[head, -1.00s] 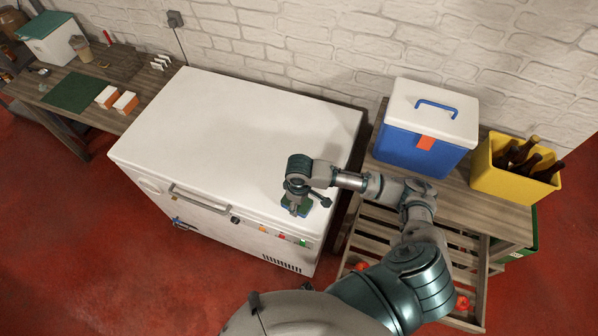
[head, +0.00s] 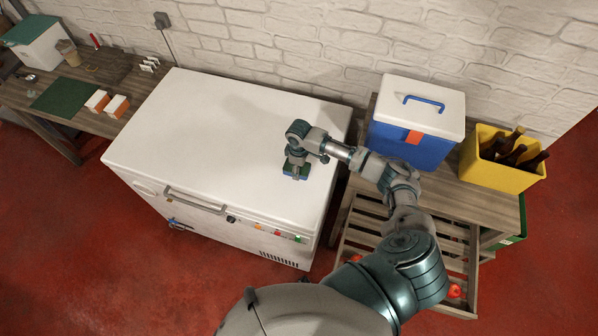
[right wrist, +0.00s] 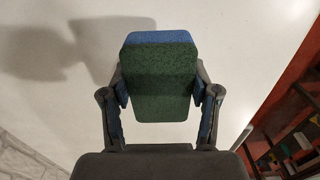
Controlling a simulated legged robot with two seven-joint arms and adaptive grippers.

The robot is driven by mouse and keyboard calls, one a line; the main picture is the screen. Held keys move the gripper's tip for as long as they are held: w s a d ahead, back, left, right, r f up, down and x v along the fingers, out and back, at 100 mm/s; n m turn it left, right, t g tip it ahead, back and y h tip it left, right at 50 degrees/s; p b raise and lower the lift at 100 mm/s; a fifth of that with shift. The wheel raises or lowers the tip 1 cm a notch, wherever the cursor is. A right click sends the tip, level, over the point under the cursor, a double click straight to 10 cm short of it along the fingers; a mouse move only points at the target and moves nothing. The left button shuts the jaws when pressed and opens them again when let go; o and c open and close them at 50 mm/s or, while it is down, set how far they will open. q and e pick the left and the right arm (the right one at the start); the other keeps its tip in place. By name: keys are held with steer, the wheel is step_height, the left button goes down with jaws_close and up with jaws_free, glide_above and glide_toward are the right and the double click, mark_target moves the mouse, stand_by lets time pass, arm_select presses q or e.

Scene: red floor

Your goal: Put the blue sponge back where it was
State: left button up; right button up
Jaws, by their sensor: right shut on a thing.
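The blue sponge (head: 295,176) has a green scouring face. In the right wrist view the sponge (right wrist: 160,80) sits between both fingers, green side towards the camera and a blue strip along its far edge. My right gripper (head: 296,168) is shut on it, over the right part of the white chest freezer's lid (head: 215,130). It also shows in the right wrist view (right wrist: 160,95). I cannot tell whether the sponge touches the lid. My left gripper is not in view.
Right of the freezer, a wooden bench (head: 490,212) holds a blue cooler (head: 415,120) and a yellow crate (head: 494,175) of bottles. A table with a green mat (head: 62,94) and orange-white boxes (head: 116,107) stands left. Most of the lid is clear.

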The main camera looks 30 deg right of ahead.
step_height(320, 180, down, 3)
steer(key=shift+s+r, duration=0.1)
steer(key=o, duration=1)
step_height(320, 180, up, 12)
steer(key=shift+a, duration=0.1)
stand_by(0.4)
